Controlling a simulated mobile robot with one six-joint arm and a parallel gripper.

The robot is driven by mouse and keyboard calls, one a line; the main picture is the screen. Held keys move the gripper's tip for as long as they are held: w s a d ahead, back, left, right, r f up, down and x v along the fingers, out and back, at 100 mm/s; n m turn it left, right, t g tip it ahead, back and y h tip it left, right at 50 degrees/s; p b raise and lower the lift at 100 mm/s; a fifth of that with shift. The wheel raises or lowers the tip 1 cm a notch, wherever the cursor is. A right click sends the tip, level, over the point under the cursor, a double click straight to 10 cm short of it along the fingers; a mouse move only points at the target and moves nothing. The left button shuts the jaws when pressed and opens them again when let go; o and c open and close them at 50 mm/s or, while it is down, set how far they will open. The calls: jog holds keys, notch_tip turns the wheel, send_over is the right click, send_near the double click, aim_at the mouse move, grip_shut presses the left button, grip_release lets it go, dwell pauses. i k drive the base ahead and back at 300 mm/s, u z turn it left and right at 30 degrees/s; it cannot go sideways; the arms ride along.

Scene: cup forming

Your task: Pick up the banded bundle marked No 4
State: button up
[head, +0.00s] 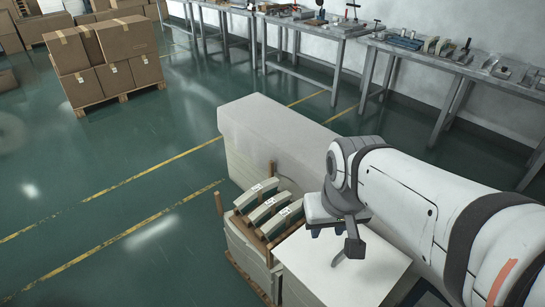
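Several pale bundles lie side by side at a tilt on a wooden rack: a far one (251,197), a middle one (263,211) and a near one (275,226). Each has a small white label, too small to read here, so I cannot tell which is No 4. My gripper (345,240) is to the right of the bundles, above a white-topped block (345,280). One dark finger shows, pointing down; the other is hidden or unclear. Whether it is open or holds anything does not show.
A long pale block (270,125) stands behind the bundles. The rack's wooden posts (219,202) stick up beside them. A pallet of cardboard boxes (110,65) stands at the upper left. Workbenches with tools (400,42) line the wall. The green floor at left is clear.

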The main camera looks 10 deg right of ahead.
aim_at(271, 207)
jog(key=z, duration=0.1)
jog(key=k, duration=0.5)
jog(key=u, duration=1.35)
jog(key=i, duration=2.3)
jog(key=z, duration=2.3)
